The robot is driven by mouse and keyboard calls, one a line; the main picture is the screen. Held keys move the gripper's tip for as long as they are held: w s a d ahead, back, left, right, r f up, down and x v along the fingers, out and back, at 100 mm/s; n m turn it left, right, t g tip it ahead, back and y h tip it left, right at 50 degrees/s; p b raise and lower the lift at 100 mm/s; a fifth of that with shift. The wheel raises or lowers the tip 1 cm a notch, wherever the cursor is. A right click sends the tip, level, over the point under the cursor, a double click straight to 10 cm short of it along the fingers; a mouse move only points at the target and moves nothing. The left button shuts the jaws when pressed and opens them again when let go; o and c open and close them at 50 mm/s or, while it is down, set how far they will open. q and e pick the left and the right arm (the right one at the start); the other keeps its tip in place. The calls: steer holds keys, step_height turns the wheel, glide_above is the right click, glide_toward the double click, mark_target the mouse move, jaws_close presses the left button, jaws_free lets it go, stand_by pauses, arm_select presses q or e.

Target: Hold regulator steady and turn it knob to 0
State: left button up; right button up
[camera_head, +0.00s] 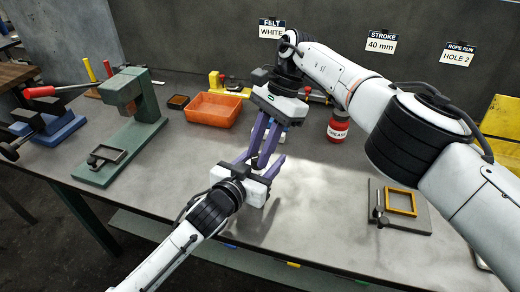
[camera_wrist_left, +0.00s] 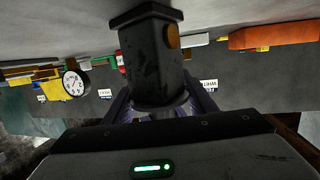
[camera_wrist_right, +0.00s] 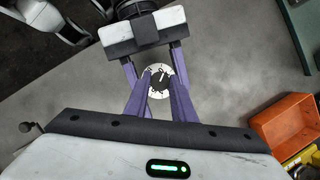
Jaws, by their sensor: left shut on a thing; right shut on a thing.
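The regulator shows in the left wrist view as a dark block-shaped body (camera_wrist_left: 152,62) with an orange round spot, held between my left gripper's fingers. Its dark knob (camera_wrist_right: 160,82) on a white marked dial shows in the right wrist view. A white mark on the knob points up and slightly right; the numbers are too small to read. My right gripper (camera_head: 258,150) reaches down from above, its purple fingers shut on the knob. My left gripper (camera_head: 263,167) comes from the front and is shut on the regulator body. In the head view the grippers hide most of the regulator.
An orange bin (camera_head: 213,109) and a green press (camera_head: 128,120) stand to the left. A red grease can (camera_head: 338,126) is right of the grippers. A plate with a yellow frame (camera_head: 400,203) lies at the front right. The bench between them is mostly clear.

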steer(key=shift+w+d, duration=0.1)
steer(key=o, duration=1.1)
steer(key=shift+c, duration=0.2)
steer(key=shift+c, duration=1.4)
steer(key=m, duration=0.2)
steer(key=r+m, duration=0.1)
steer(key=shift+r+m+t+h, duration=0.3)
steer(key=shift+m+h, duration=0.1)
steer(key=m, duration=0.1)
steer(key=r+m, duration=0.1)
steer(key=m+t, duration=0.1)
steer(key=shift+s+d+r, duration=0.2)
steer(key=shift+r, duration=0.05)
steer(key=s+d+r+m+t, duration=0.2)
steer(key=s+r+m+t, duration=0.4)
steer(key=m, duration=0.5)
steer(key=shift+g, duration=0.7)
steer(key=x, duration=0.3)
steer(key=w+x, duration=0.1)
steer(key=x, duration=0.7)
steer(key=shift+w+d+r, duration=0.15)
steer(key=shift+w, duration=0.15)
steer(key=shift+c, duration=0.4)
